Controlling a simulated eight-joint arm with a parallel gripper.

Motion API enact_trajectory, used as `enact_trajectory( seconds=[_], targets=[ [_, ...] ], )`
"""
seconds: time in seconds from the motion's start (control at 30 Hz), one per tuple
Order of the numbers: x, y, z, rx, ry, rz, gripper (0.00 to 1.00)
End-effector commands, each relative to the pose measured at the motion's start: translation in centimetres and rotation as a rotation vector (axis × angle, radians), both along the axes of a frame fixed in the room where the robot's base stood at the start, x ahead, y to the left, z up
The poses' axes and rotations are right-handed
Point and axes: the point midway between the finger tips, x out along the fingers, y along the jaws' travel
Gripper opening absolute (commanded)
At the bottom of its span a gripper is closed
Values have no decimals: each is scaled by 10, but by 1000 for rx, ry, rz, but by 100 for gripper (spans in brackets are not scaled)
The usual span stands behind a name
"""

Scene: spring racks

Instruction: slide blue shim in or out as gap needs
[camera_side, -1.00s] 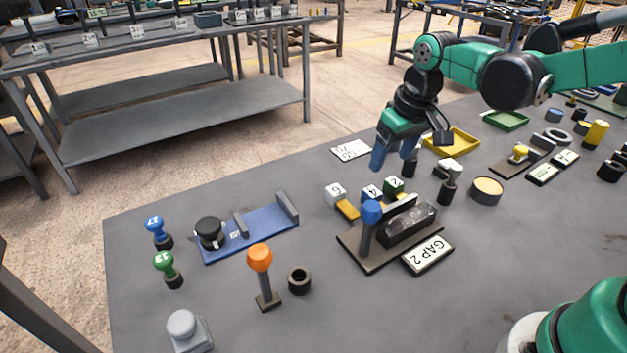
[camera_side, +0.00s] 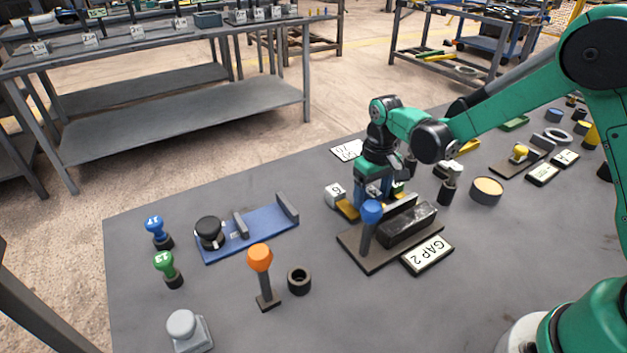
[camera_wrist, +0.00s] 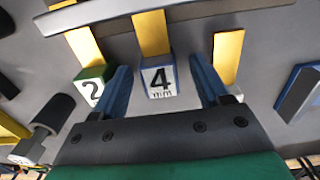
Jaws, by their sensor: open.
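The blue shim (camera_wrist: 158,82) is a yellow strip with a blue-edged white block marked 4 mm. My gripper (camera_wrist: 160,72) is open, with one blue finger on each side of that block and visible room beside it. In the side view my gripper (camera_side: 372,190) is down behind the gap fixture and hides most of the blue shim. The fixture has a dark base plate (camera_side: 366,258), a blue-knobbed lever (camera_side: 370,213), a dark block (camera_side: 412,224) and a GAP 2 label (camera_side: 428,255).
The green shim (camera_wrist: 92,86), marked 2, lies left of the fingers in the wrist view. The white shim (camera_side: 334,193), marked 6, is beside my gripper. A blue rail fixture (camera_side: 262,229) and an orange-knobbed lever (camera_side: 260,260) stand left.

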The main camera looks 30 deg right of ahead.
Motion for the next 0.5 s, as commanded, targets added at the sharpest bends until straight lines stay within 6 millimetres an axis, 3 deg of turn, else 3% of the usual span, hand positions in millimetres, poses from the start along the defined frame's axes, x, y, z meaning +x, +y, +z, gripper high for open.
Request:
enact_trajectory(
  seconds=[0.17, 0.27, 0.4, 0.43, 0.5],
  targets=[
    [0, 0, 0, 0, 0, 0, 68],
    [0, 0, 0, 0, 0, 0, 46],
    [0, 0, 0, 0, 0, 0, 6],
    [0, 0, 0, 0, 0, 0, 0],
    [0, 0, 0, 0, 0, 0, 0]
  ],
)
